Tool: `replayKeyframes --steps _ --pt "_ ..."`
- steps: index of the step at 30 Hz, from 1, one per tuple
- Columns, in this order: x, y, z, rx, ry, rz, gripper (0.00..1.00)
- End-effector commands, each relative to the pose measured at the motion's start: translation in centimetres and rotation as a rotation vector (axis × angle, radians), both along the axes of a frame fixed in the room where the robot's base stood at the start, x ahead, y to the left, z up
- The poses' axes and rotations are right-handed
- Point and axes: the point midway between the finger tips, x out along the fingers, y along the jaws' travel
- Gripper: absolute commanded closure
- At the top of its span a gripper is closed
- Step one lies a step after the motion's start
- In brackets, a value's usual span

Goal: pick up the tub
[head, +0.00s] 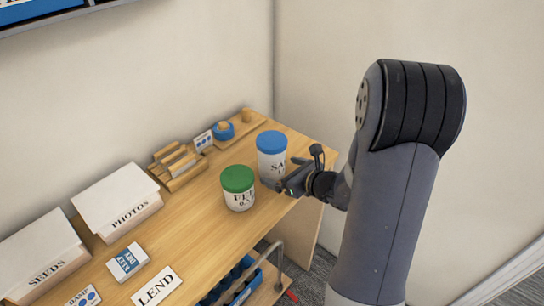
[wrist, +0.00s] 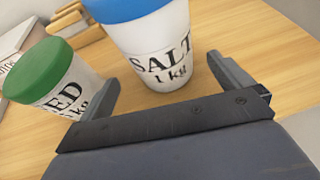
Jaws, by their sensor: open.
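Two tubs stand upright on the wooden desk. One is white with a blue lid (head: 271,157) and reads SALT 1 kg; it also fills the upper middle of the wrist view (wrist: 155,45). The other is white with a green lid (head: 238,187), to its left and nearer, and shows at the left of the wrist view (wrist: 55,77). My gripper (head: 288,173) is open and empty at the near right side of the blue-lidded tub. In the wrist view its fingers spread to either side of that tub's lower front. The left finger lies between the two tubs; contact is unclear.
The desk (head: 190,218) also holds a PHOTOS box (head: 117,203), a SEEDS box (head: 40,255), a wooden rack (head: 177,167) and small cards. A wooden tray (head: 240,125) with a blue item lies behind the tubs. Walls close off the back and right.

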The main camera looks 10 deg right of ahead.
Motion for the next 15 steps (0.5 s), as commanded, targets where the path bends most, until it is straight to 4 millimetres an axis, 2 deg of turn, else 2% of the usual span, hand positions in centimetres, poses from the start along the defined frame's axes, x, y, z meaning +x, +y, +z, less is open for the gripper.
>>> replayKeyframes --steps 5,15 --pt "0.9 0.5 -0.2 0.000 0.000 0.002 0.01" --pt "4.5 2.1 -1.5 0.001 0.002 0.001 0.01"
